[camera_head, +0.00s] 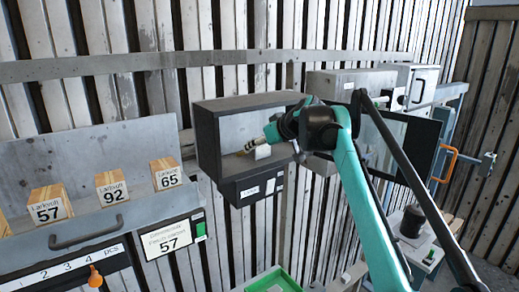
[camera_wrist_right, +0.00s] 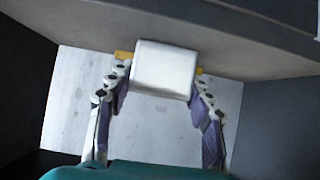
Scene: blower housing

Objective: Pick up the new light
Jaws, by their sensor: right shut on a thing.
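The new light is a white, block-shaped piece (camera_head: 262,152) inside the open grey box on the wall. In the right wrist view the light (camera_wrist_right: 165,68) shows as a white block with small yellow parts on both sides. My right gripper (camera_head: 270,143) reaches into the box from the right. In the wrist view the two fingers of the right gripper (camera_wrist_right: 160,82) are closed on the light from both sides. Whether the light still touches the box is hard to tell. My left gripper is not in view.
The open box (camera_head: 208,135) has dark walls close around my right gripper. On the left, a metal shelf (camera_head: 95,160) carries several numbered wooden blocks. A dark panel with an orange handle (camera_head: 446,162) stands on the right. A green tray (camera_head: 272,281) is below.

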